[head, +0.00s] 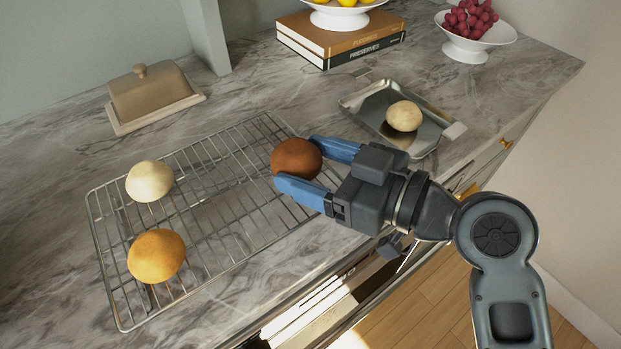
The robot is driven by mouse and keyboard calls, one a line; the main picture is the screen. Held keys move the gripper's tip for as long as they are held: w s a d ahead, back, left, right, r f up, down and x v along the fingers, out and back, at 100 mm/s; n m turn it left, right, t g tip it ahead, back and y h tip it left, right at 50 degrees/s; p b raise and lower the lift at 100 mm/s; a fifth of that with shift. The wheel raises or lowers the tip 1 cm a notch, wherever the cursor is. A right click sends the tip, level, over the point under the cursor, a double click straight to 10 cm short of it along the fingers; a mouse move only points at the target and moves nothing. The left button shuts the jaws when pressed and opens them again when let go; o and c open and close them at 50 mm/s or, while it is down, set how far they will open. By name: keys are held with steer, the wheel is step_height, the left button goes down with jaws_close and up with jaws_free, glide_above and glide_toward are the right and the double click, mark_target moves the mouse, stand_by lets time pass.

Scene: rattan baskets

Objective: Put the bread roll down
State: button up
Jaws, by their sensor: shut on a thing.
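A dark brown bread roll (296,157) is between the blue fingers of my gripper (304,165), at the right end of a wire cooling rack (215,267). My gripper is shut on this roll and reaches in from the right. I cannot tell whether the roll touches the rack or is held just above it. A pale roll (150,181) and a golden roll (156,256) rest on the left part of the rack. Another pale roll (404,116) sits in a metal tray (362,99) behind my gripper.
A beige butter dish (150,95) stands at the back left. Two stacked books (340,43) carry a white bowl of yellow fruit (338,16). A white bowl of grapes (475,42) stands at the back right. The rack's middle is free. The counter's front edge runs below my gripper.

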steer(key=shift+a+f, duration=0.15)
steer(key=shift+f, duration=1.75)
steer(key=shift+f+b, duration=0.25)
steer(key=shift+b, duration=0.05)
steer(key=o, duration=0.8)
steer(key=shift+o, duration=0.2)
steer(key=shift+r+p, duration=0.15)
steer(key=shift+p, duration=0.35)
